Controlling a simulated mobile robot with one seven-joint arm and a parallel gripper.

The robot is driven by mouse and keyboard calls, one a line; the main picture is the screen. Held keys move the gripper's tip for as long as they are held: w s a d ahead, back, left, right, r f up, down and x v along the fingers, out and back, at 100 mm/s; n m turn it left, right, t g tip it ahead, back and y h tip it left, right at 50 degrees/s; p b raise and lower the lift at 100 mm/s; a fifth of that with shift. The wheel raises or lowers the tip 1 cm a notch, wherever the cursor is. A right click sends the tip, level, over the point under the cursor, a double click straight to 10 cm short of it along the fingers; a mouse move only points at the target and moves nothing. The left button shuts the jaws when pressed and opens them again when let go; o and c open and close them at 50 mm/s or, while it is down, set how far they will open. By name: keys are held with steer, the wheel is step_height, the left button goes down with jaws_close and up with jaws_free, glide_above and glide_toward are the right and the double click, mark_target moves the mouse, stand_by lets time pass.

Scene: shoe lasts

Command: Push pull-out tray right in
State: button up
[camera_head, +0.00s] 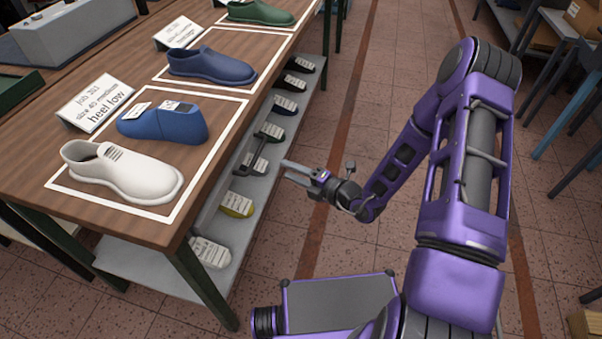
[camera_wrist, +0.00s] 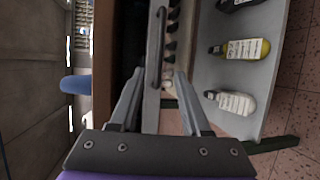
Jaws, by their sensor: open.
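The pull-out tray shows in the wrist view as a long grey front (camera_wrist: 151,112) with a dark bar handle (camera_wrist: 156,62) on it. A dark space lies between that front and the brown table edge. In the head view the dark handle (camera_head: 258,155) shows beside the table's long side, below the top; most of the tray is hidden under the top. My gripper (camera_head: 287,170) is just to the right of the handle, at about its height. In the wrist view my gripper (camera_wrist: 158,76) is open and empty, its fingers either side of the tray front. Contact cannot be told.
The wooden table (camera_head: 130,222) carries several shoes and cards within white outlines. A lower grey shelf (camera_head: 150,268) holds several lasts with labels, close under my gripper. The tiled aisle (camera_head: 345,135) is clear; stools and benches stand at the far right.

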steer(key=shift+v, duration=1.7)
